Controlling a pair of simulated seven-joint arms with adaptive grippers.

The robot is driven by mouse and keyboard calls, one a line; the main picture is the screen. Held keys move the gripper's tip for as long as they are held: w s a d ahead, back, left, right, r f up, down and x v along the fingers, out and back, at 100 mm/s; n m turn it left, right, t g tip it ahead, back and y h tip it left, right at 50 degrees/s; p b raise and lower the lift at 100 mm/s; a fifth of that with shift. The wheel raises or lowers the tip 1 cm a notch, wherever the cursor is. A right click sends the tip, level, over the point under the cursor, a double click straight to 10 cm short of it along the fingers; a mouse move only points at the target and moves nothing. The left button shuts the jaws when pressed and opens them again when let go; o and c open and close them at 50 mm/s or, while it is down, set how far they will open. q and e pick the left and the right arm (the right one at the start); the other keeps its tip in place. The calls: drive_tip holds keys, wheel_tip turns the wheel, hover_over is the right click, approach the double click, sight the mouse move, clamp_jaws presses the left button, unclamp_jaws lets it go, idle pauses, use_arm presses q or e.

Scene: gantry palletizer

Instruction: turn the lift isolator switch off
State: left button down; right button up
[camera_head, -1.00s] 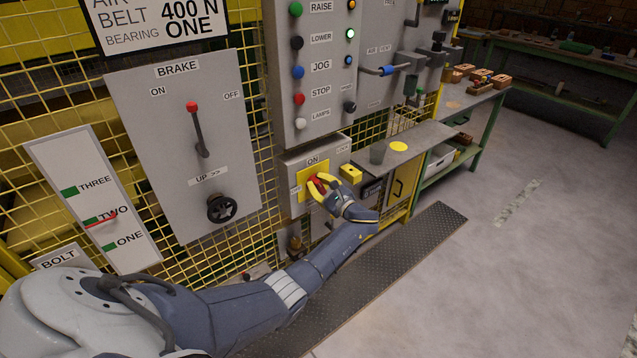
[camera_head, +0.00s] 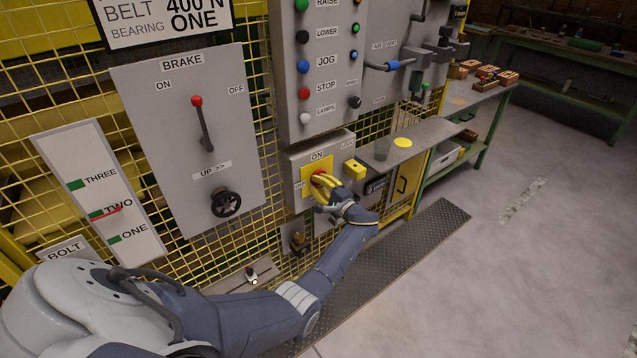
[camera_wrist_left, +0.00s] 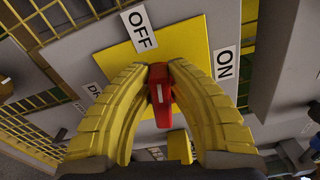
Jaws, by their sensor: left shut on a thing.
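The lift isolator switch has a red handle (camera_head: 318,174) on a yellow plate (camera_head: 307,189), on a grey box below the button panel. ON is above the handle in the head view. In the left wrist view the red handle (camera_wrist_left: 161,98) lies between the yellow fingers of my left gripper (camera_wrist_left: 161,72). Its top end is under the OFF label (camera_wrist_left: 139,29), with the ON label (camera_wrist_left: 225,63) to the right. My left gripper (camera_head: 320,180) is shut on the handle, hiding part of it in the head view. My right gripper is not in view.
The button panel (camera_head: 341,75) is just above the switch. A yellow block (camera_head: 354,169) and a shelf (camera_head: 410,143) are to its right. The brake panel (camera_head: 172,120) with its red-tipped lever is to the left. Open floor lies at the right.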

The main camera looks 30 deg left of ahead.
use_arm(q)
drive_tip(key=shift+f+n, duration=0.2)
drive_tip(key=shift+n, duration=1)
drive_tip(key=c, duration=1.3)
unclamp_jaws()
drive_tip(key=shift+v, duration=6)
